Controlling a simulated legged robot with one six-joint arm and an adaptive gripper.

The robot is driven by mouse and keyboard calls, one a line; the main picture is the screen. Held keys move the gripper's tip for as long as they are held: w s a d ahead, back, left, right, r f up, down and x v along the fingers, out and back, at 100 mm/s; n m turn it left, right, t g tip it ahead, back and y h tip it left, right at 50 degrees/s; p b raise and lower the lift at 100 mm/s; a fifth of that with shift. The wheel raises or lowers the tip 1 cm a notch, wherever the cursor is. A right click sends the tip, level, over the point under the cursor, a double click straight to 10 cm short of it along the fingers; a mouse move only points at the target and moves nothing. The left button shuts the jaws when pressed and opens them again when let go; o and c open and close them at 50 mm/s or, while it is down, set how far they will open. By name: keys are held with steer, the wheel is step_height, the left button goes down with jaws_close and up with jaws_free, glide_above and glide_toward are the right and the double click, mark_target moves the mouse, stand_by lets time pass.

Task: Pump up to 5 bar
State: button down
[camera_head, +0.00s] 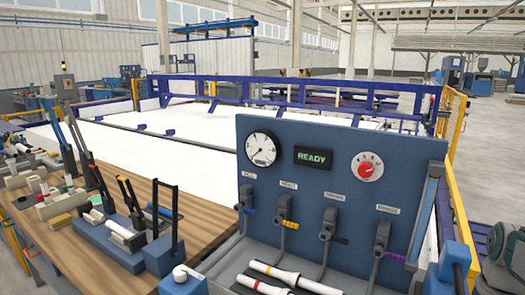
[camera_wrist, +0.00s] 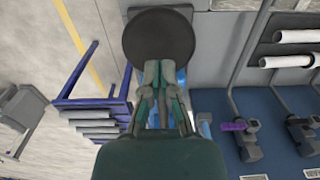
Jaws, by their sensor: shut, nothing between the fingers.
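The blue test panel (camera_head: 330,235) stands at the front right in the head view. It carries a round white gauge (camera_head: 262,149), whose reading is too small to tell, a display (camera_head: 313,158) reading "READY", and a red dial (camera_head: 367,167). Below are several levers, including one with a purple grip (camera_head: 394,257), also seen in the wrist view (camera_wrist: 238,126). A slanted blue bar (camera_head: 424,208) is at the panel's right edge. My gripper (camera_wrist: 160,68) is shut and empty in the wrist view, in front of a dark round disc (camera_wrist: 158,38); contact cannot be told.
White pipes with dark ends (camera_head: 272,271) lie before the panel, also in the wrist view (camera_wrist: 290,61). A wooden table (camera_head: 190,208) with tools and upright holders stands left. A blue post (camera_head: 455,262) stands at the lower right. Yellow fencing (camera_head: 452,118) runs behind.

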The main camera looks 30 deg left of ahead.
stand_by(0.4)
steer(key=shift+f, duration=4.9)
step_height(320, 180, up, 9)
steer(key=shift+r, duration=0.45)
steer(key=shift+f, duration=4.9)
step_height(320, 180, up, 10)
steer(key=shift+s+f, duration=0.1)
